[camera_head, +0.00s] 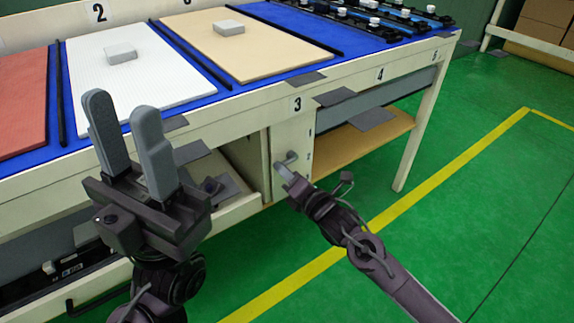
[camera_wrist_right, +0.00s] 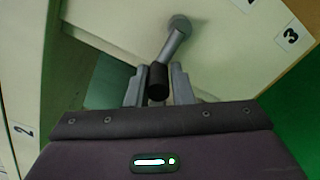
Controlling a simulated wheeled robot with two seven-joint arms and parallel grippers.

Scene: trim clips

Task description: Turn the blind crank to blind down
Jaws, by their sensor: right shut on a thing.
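The blind crank (camera_head: 288,157) is a small grey lever on the cream front panel of the workbench, below the number 3. In the right wrist view the crank's grey arm (camera_wrist_right: 176,42) runs from a round hub at the upper right down to a black knob (camera_wrist_right: 158,80). My right gripper (camera_wrist_right: 158,88) is shut on that knob, one finger on each side. In the head view my right gripper (camera_head: 285,172) is at the crank. My left gripper (camera_head: 125,135) is open and empty, fingers pointing up, in front of the bench.
The blue-topped workbench (camera_head: 215,98) carries a red, a white (camera_head: 90,75) and a tan board (camera_head: 270,55), with grey blocks on two of them. Below are an open drawer (camera_head: 240,205) and a wooden shelf (camera_head: 365,140).

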